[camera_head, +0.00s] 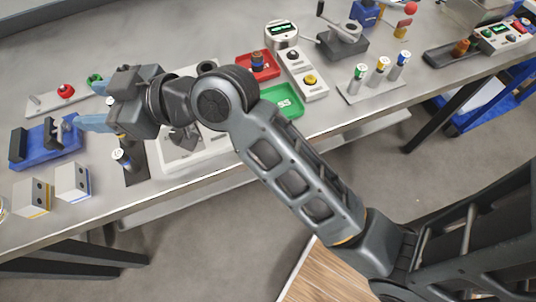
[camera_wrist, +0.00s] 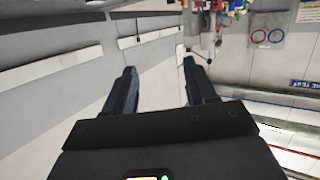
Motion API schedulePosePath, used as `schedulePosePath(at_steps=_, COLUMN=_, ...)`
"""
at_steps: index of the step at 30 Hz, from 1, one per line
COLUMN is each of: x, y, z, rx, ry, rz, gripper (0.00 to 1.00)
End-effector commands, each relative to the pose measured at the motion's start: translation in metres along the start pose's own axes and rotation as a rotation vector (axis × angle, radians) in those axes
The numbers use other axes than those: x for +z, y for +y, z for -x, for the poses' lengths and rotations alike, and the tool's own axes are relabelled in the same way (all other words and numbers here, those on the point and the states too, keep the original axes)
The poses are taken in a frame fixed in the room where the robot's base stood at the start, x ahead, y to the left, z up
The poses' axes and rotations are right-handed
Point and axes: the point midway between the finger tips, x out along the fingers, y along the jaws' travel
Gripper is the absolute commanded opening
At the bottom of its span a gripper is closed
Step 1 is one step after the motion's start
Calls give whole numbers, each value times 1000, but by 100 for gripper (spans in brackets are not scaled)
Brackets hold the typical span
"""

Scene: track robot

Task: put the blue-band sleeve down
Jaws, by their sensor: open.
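My gripper (camera_head: 90,102) is at the left of the bench in the head view, its fingers pointing left. In the wrist view my gripper (camera_wrist: 158,75) has its fingers wide apart with nothing between them. Which of the two is the task's sleeve I cannot tell. My wrist partly hides the dark holder.
A blue fixture (camera_head: 45,145) and two white boxes (camera_head: 72,182) (camera_head: 35,196) lie near the fingers. Red (camera_head: 258,68) and green (camera_head: 284,103) trays lie mid-bench. A grey crank device (camera_head: 343,40) stands behind. Bare bench (camera_head: 200,25) runs along the back.

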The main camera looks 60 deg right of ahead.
Motion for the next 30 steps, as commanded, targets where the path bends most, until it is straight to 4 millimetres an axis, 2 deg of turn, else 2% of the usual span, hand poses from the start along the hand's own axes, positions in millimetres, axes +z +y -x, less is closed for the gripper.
schedulePosePath(at_steps=1, x=12, y=-11, z=9, rx=31, ry=2, rz=-62, gripper=56)
schedulePosePath(at_steps=5, x=42, y=-26, z=38, rx=134, ry=8, rz=-190, gripper=56)
schedulePosePath(at_steps=8, x=66, y=-37, z=68, rx=212, ry=0, rz=-264, gripper=56)
schedulePosePath(at_steps=14, x=111, y=-54, z=142, rx=351, ry=-31, rz=-341, gripper=56)
schedulePosePath(at_steps=18, x=132, y=-63, z=202, rx=424, ry=-56, rz=-337, gripper=56)
schedulePosePath(at_steps=24, x=141, y=-66, z=288, rx=467, ry=-76, rz=-265, gripper=56)
schedulePosePath(at_steps=27, x=136, y=-66, z=321, rx=460, ry=-77, rz=-218, gripper=56)
schedulePosePath(at_steps=30, x=130, y=-64, z=342, rx=446, ry=-74, rz=-182, gripper=56)
